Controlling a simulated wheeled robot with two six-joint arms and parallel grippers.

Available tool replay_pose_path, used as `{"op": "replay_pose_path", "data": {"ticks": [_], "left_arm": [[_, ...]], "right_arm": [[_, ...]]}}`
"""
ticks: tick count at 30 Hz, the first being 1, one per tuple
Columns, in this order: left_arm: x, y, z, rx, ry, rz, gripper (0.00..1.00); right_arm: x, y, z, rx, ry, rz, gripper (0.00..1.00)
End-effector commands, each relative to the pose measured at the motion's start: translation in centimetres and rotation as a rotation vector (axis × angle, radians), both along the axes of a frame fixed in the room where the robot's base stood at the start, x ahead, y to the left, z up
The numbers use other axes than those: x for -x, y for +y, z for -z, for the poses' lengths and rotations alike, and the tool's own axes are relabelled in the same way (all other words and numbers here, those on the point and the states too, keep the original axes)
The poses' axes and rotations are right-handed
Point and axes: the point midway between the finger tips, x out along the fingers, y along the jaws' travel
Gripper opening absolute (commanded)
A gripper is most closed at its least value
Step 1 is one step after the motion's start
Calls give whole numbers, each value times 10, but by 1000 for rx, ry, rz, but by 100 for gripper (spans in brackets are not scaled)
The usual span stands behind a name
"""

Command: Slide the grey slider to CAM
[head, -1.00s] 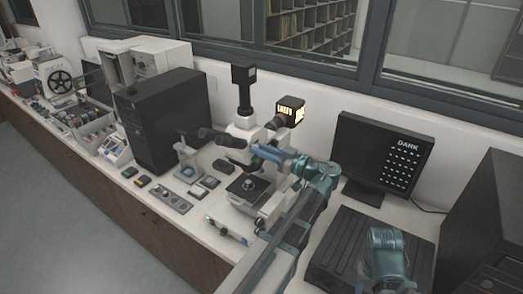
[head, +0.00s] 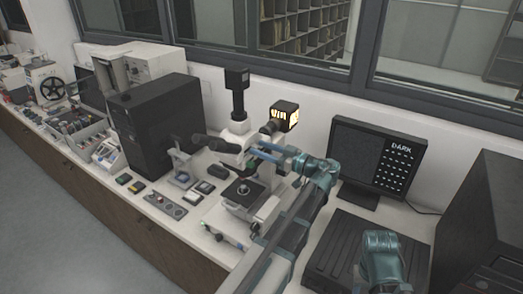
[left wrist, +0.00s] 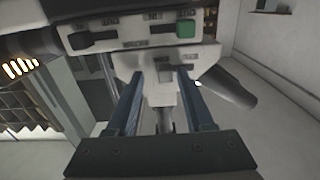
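The microscope (head: 237,143) stands on the bench, with a black camera on top and a lit lamp box behind. My left gripper (head: 256,152) reaches from the right to its head. In the left wrist view the left gripper (left wrist: 160,74) is open, its two blue fingers apart in front of a pale panel. A small grey slider (left wrist: 166,71) appears in a slot between the fingertips; contact cannot be told. Above are a dark slider (left wrist: 92,39) and a green one (left wrist: 186,29). Labels look upside down; I cannot read CAM. My right gripper is not seen.
A black computer tower (head: 160,118) stands left of the microscope. A monitor (head: 376,158) reading DARK stands to the right, above a dark ribbed box (head: 345,243). Small items lie on the bench in front. The lamp box (head: 284,116) is close behind my left gripper.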

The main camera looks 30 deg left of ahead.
Motion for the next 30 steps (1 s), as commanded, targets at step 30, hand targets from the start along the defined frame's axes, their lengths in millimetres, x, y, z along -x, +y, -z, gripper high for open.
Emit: {"op": "replay_pose_path", "data": {"ticks": [30], "left_arm": [[10, -130, 0, 0, 0, 1, 52]], "right_arm": [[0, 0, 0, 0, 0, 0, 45]]}}
